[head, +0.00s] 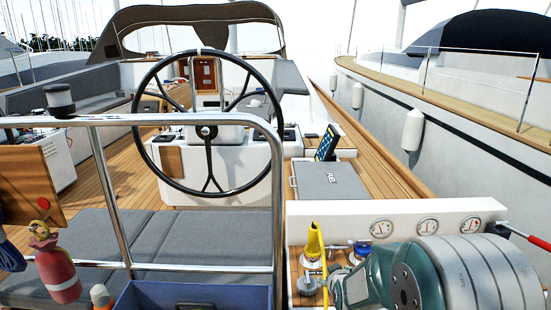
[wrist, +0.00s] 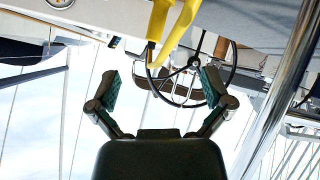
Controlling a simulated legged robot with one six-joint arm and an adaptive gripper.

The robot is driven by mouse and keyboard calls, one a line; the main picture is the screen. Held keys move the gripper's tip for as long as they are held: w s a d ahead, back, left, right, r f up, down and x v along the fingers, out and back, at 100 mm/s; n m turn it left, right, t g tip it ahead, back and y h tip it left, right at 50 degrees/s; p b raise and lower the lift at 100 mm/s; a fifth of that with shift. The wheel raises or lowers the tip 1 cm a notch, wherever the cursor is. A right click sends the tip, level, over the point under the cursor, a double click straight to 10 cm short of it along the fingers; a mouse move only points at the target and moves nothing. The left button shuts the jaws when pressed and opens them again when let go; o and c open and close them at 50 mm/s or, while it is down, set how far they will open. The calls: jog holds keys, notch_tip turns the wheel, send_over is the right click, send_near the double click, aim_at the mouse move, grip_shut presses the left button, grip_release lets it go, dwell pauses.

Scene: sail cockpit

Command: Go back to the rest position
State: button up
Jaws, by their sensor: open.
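My gripper (head: 338,290) is low at the right in the head view, beside the panel with gauges. My arm's green and grey links fill the lower right corner. In the wrist view my gripper (wrist: 160,82) has its two green-padded fingers spread wide, with nothing between them. A yellow object (head: 314,243) stands close to the gripper in the head view. Yellow parts (wrist: 168,25) also show at the top of the wrist view, beyond the fingertips and apart from them. The lower part of the gripper is cut off in the head view.
The gauge panel (head: 400,224), a blue-topped fitting (head: 361,250) and a steel rail (head: 277,200) are near the arm. The steering wheel (head: 207,190) stands beyond the rail.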

jog(key=s+r+m+g, duration=0.2)
jog(key=s+r+g, duration=0.1)
jog(key=s+r, duration=1)
jog(key=s+r+m+g, duration=0.2)
jog(key=s, duration=1.8)
jog(key=shift+a+g, duration=0.2)
jog(key=shift+g, duration=0.2)
